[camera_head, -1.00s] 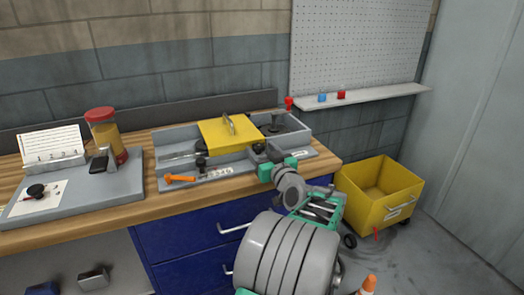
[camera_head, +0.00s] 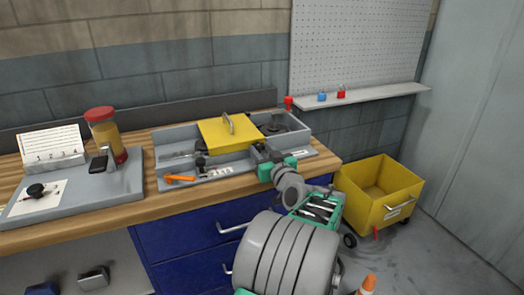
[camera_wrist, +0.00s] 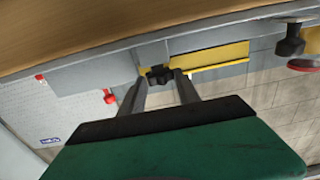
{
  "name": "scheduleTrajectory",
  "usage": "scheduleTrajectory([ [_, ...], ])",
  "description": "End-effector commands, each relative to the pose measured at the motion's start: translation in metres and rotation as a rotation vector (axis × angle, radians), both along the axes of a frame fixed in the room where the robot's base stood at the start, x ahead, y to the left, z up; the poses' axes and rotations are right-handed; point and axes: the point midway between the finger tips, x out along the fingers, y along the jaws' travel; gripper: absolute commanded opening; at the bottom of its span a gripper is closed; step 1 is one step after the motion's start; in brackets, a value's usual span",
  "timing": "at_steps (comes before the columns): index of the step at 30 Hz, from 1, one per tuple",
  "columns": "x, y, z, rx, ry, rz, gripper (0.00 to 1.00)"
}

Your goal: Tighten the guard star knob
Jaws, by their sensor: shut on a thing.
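The yellow guard (camera_head: 230,134) with its metal handle lies over the middle of the grey runout fixture (camera_head: 290,148) on the bench. It also shows in the wrist view (camera_wrist: 208,60). My gripper (camera_head: 259,151) is at the front right of the guard. In the wrist view, a black star knob (camera_wrist: 158,74) sits between the fingertips of my gripper (camera_wrist: 160,84), at the fixture's wall, and the fingers are shut on it. In the head view the jaws largely hide this knob. How tight it is cannot be told.
A black knob (camera_head: 200,163) and an orange-handled tool (camera_head: 180,179) are at the fixture's front left. A red piece (camera_head: 289,102) stands at its back right. A grey plate (camera_head: 80,196) with a jar (camera_head: 105,135) is at left. A yellow bin (camera_head: 380,190) stands right of the bench.

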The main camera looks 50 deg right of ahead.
Motion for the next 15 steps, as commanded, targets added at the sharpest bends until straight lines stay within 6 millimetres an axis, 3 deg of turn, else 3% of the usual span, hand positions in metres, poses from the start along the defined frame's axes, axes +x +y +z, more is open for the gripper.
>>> scheduleTrajectory([
  [15,0.0069,0.0084,0.0051,-0.002,0.0,-0.226,0.0],
])
